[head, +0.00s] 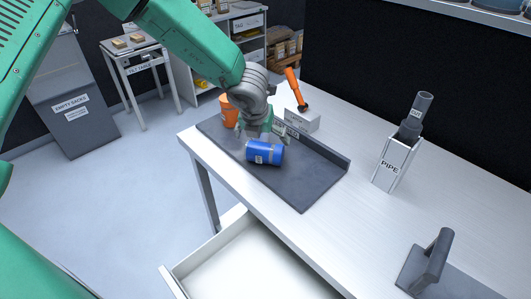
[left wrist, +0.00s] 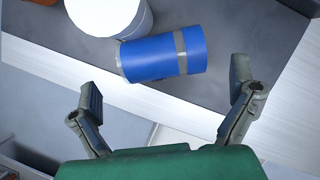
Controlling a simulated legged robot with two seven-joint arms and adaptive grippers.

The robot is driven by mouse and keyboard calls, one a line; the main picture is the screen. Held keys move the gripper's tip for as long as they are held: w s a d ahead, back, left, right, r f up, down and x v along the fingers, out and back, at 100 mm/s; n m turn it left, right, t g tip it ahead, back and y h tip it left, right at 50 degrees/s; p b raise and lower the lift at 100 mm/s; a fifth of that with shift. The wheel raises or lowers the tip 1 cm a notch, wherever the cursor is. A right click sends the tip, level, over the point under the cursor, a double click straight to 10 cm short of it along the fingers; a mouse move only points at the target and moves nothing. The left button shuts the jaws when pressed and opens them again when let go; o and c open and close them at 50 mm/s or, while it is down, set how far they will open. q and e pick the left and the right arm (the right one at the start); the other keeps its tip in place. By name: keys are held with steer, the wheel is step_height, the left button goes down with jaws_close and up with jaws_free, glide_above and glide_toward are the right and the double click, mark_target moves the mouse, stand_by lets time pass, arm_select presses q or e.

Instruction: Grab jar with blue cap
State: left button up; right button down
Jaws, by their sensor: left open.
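A blue cylindrical jar (head: 264,153) with a grey band lies on its side on a dark tray (head: 305,190). My left gripper (head: 264,137) is open and empty, just above and behind the jar in the head view. In the left wrist view its fingers (left wrist: 166,92) are spread wide, apart from the jar. My right gripper is not in view.
A white round-topped container (left wrist: 105,12) stands against the blue jar in the left wrist view. An orange cup (head: 229,112) stands at the tray's far left. A white box (head: 302,120), an orange-handled tool (head: 294,86) and a pipe holder (head: 396,163) stand behind. An open drawer (head: 245,262) juts out in front.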

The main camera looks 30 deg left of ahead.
mark_target(262, 146)
arm_select(q)
steer(key=shift+w+a+f, duration=0.25)
steer(key=shift+a+f, duration=0.1)
steer(key=shift+f, duration=0.3)
steer(key=shift+a+f, duration=0.1)
steer(key=shift+f, duration=0.3)
steer(key=f, duration=0.1)
steer(key=w+f, duration=0.1)
steer(key=d+f, duration=0.1)
steer(key=shift+w+f+p, duration=0.3)
steer(key=shift+w+f, duration=0.05)
steer(key=shift+f, duration=0.05)
steer(key=shift+s+a, duration=0.1)
steer(key=shift+a, duration=0.3)
steer(key=c, duration=0.9)
